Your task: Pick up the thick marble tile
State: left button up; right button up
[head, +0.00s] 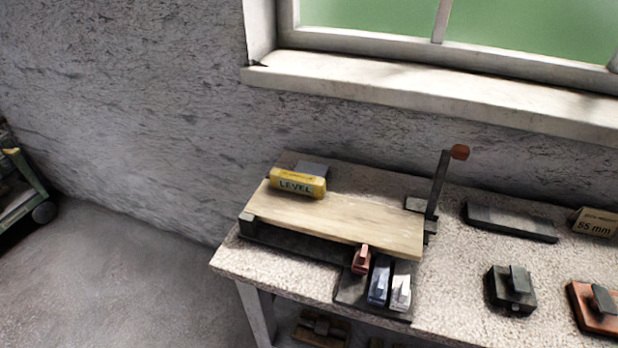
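No piece can be told for certain as the thick marble tile. A small whitish piece (401,293) with grey marks stands at the right end of a row on a dark tray (350,289) near the table's front edge. A blue piece (379,283) and a red-brown piece (361,261) stand to its left. A flat dark grey slab (510,222) lies farther back on the right. Neither of my grippers is in view.
A black block (512,289), an orange block (592,308) and a "55 mm" card (596,223) are on the speckled table (456,290).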

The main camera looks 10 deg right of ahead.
aim_at(306, 167)
jog(key=j+z, duration=0.45)
jog(key=j, duration=0.65)
jog(key=j+z, duration=0.45)
jog(key=j, duration=0.65)
jog(key=i+j+z, duration=0.15)
jog(key=j+z, duration=0.15)
jog(key=j, duration=0.3)
jog(key=i+j+z, duration=0.1)
jog(key=j+z, duration=0.15)
jog(key=j, duration=0.35)
jog(key=j+z, duration=0.3)
jog(key=j, duration=0.3)
jog(key=i+j+z, duration=0.15)
jog(key=j, duration=0.2)
jog(key=i+j+z, duration=0.15)
jog(key=j, duration=0.2)
jog(key=i, duration=0.05)
